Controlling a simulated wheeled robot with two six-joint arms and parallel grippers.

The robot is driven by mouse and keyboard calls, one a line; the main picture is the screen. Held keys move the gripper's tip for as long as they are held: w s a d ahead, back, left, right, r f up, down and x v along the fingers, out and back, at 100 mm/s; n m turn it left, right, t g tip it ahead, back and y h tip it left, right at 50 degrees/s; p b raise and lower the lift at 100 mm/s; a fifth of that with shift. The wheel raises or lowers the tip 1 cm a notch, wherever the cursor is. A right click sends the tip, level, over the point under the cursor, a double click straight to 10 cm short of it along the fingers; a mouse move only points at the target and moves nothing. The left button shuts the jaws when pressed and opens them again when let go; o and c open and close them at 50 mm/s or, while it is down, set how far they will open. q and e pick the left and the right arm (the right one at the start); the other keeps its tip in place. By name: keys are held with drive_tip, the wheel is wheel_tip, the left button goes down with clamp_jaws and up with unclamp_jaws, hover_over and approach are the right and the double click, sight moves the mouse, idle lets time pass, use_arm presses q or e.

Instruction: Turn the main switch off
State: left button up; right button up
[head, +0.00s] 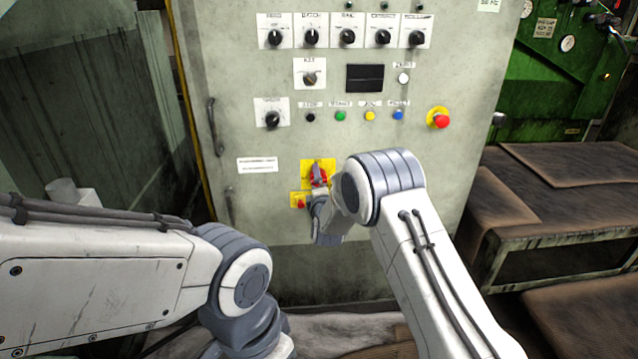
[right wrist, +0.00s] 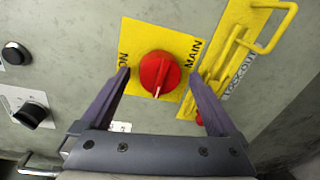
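The main switch is a red rotary knob on a square yellow plate, low on the grey cabinet front. In the right wrist view the red knob (right wrist: 160,74) has a white mark toward the bottom of the picture, with "ON" on the plate's left and "MAIN" on its right. My right gripper (right wrist: 160,78) is open, its dark fingers on either side of the knob with visible gaps. In the head view the yellow plate (head: 307,166) is partly hidden by my right gripper (head: 318,175). My left arm shows, but its gripper is out of frame.
A yellow lockout hasp (right wrist: 238,55) is beside the switch plate. Above are dials, coloured buttons and a red emergency stop (head: 441,120) on the cabinet (head: 270,215). A door handle (head: 213,127) is at left. A brown-topped bench (head: 560,175) stands at right.

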drive_tip(key=s+p, duration=0.1)
drive_tip(key=s, duration=0.9)
drive_tip(key=shift+s+d+r+p, duration=0.2)
drive_tip(key=shift+s+r+p, duration=0.05)
drive_tip(key=shift+r+p, duration=0.15)
